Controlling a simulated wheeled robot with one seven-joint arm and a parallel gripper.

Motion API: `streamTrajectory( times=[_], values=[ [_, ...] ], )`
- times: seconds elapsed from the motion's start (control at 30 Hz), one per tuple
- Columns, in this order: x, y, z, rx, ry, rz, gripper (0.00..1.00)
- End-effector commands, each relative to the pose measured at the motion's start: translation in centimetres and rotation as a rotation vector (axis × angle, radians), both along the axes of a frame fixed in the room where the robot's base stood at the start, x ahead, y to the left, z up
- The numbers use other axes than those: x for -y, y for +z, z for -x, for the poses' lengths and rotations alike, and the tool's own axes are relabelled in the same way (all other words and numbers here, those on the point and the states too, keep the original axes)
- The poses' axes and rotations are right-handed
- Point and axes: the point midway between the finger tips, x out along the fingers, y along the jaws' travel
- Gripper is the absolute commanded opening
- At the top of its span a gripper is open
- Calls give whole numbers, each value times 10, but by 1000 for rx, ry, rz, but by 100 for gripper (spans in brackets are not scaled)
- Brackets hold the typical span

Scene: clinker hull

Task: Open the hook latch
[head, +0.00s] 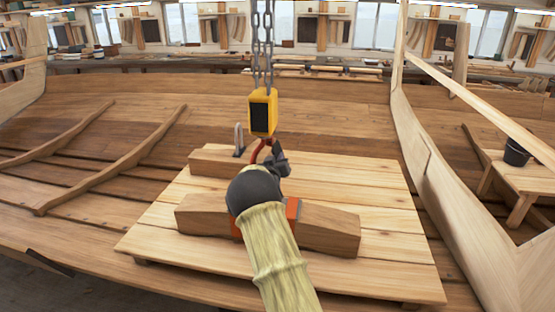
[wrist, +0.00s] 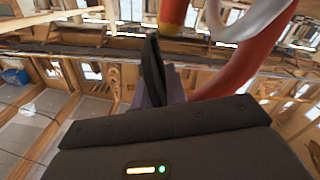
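A red hook (head: 257,150) hangs below a yellow and black hoist block (head: 262,110) in the head view. My gripper (head: 280,160) is dark and close beside the hook's right side. In the wrist view the hook (wrist: 250,62) is a large red curve at upper right, near a dark gripper finger (wrist: 155,70). A pale grey curved piece (wrist: 258,24) shows beside the hook; I cannot tell whether it is the latch or the shackle. Contact between finger and hook is unclear, and the finger gap is not clearly visible. No latch can be made out in the head view.
Chains (head: 262,45) hold the block from above. A grey shackle (head: 239,140) stands on the rear timber (head: 212,160), left of the hook. A front timber (head: 330,228) with an orange strap (head: 292,210) lies on the plank platform (head: 160,222). A dark bucket (head: 516,152) stands at right.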

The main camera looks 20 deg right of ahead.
Motion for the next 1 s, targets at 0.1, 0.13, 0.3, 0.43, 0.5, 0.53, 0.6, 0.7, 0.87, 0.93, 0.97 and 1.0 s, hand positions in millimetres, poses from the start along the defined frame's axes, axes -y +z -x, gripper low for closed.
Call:
streamTrajectory(
  times=[0.1,0.13,0.3,0.43,0.5,0.53,0.6,0.7,0.87,0.93,0.97,1.0],
  values=[
    [1,0,0,1,-2,0,0],
    [1,0,0,1,-2,0,0],
    [1,1,1,-1,-3,3,0],
    [3,1,1,-8,-3,15,0],
    [4,2,2,-17,-4,30,0],
    [4,2,2,-22,-4,37,0],
    [6,2,3,-36,-4,58,0],
    [8,4,5,-64,-5,99,0],
    [12,8,8,-124,-4,190,0],
    [15,11,10,-156,-5,237,0],
    [16,12,10,-171,-5,260,0],
    [17,14,11,-189,-4,290,0]
  ],
)
